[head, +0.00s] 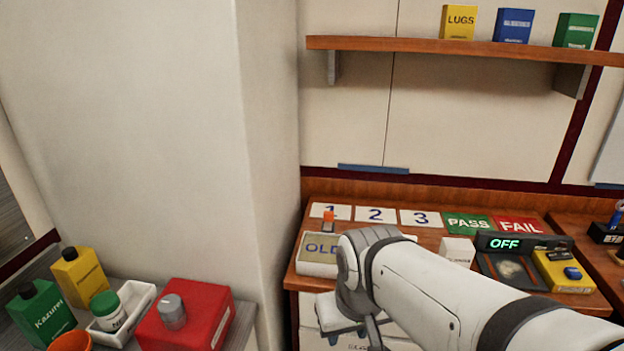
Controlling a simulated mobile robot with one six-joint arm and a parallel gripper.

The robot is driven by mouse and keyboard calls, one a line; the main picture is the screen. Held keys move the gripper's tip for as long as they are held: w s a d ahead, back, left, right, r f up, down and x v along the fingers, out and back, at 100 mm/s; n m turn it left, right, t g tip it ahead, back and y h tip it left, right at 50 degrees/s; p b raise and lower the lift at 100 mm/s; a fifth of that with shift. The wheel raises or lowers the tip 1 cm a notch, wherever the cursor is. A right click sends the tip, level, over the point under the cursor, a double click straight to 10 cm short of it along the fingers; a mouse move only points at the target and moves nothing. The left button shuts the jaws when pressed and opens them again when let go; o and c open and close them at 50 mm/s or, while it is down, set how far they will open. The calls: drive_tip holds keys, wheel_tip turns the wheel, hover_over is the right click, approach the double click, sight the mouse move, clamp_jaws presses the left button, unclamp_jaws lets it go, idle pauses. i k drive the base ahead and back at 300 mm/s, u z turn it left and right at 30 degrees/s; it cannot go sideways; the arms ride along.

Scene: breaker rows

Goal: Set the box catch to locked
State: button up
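No part clearly marked as the box catch or as locked can be made out. A red box (205,318) with a grey round knob (172,311) on top sits at the lower left. A white box front (312,313) with partly readable print shows below the right-hand counter, mostly behind my arm. My gripper (376,338) points down at the bottom edge in front of that white front. Its fingertips are cut off or hidden, so its opening does not show. Whether it touches anything cannot be told.
The wooden counter (437,238) holds number cards, PASS and FAIL cards, a tray marked OLD (317,262), a device reading OFF (507,245) and a yellow meter (565,272). Bottles stand left of the red box. A wall pillar (200,120) separates the two sides.

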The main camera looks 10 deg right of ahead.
sight(329, 217)
drive_tip(key=z, duration=0.2)
drive_tip(key=i, duration=0.6)
drive_tip(key=z, duration=0.4)
drive_tip(key=k, duration=0.85)
drive_tip(key=z, duration=0.15)
drive_tip(key=i, duration=0.85)
drive_tip(key=u, duration=0.05)
